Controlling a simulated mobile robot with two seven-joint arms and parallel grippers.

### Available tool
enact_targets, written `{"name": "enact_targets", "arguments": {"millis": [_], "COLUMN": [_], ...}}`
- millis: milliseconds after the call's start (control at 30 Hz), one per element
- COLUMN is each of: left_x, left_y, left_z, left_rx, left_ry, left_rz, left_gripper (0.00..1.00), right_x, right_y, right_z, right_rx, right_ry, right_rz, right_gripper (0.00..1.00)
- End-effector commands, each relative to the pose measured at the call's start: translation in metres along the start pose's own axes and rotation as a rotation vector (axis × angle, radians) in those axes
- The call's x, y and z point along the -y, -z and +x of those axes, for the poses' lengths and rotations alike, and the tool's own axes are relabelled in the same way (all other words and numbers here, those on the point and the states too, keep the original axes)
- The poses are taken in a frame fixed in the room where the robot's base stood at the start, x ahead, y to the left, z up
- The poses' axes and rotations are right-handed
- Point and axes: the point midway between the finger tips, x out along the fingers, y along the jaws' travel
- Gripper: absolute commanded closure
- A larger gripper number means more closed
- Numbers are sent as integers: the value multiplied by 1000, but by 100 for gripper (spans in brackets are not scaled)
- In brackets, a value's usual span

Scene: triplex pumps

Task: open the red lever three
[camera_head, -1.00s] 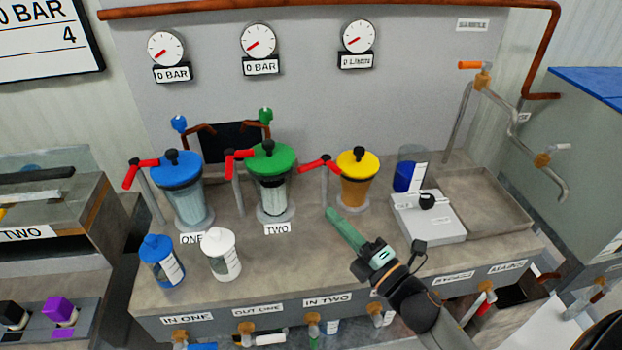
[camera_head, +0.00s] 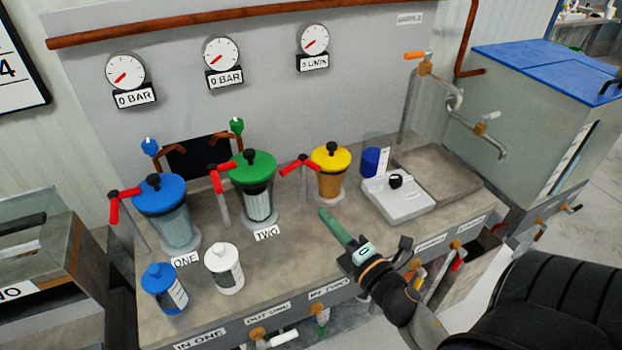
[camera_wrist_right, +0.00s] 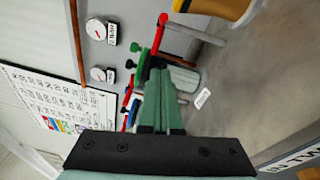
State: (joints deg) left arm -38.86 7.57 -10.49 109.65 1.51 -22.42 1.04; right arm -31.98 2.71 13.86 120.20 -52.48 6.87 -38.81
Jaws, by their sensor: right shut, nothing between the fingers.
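Three red levers stand on posts beside the canisters. The third red lever (camera_head: 297,162) is left of the yellow-lidded canister (camera_head: 331,160); its handle points left from the post top. It also shows at the top of the right wrist view (camera_wrist_right: 181,28). Red lever two (camera_head: 217,178) is by the green-lidded canister (camera_head: 254,172), and red lever one (camera_head: 116,203) by the blue-lidded canister (camera_head: 162,196). My right gripper (camera_head: 324,213), with green fingers, is shut and empty above the bench, in front of the yellow-lidded canister and apart from the lever. My left gripper is not in view.
A blue bottle (camera_head: 158,283) and a white bottle (camera_head: 225,262) stand at the bench front left. A white device (camera_head: 405,205) and a sink (camera_head: 447,180) are to the right. Gauges hang behind.

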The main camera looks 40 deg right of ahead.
Motion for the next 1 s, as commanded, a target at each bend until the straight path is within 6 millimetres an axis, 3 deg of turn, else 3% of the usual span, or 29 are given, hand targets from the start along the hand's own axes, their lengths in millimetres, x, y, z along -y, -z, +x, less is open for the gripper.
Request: {"name": "enact_targets", "arguments": {"millis": [567, 733, 1000], "left_x": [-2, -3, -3], "left_y": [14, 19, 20], "left_z": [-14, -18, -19], "left_rx": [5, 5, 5], "left_ry": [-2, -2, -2], "left_rz": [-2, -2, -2], "left_gripper": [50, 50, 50], "right_x": [-3, -2, -1], "right_y": [0, -27, -38], "right_z": [98, 101, 103], "right_rx": [-1, -1, -2], "right_ry": [-3, -1, -2], "right_rz": [-2, -2, 1], "right_gripper": [100, 100, 100]}}
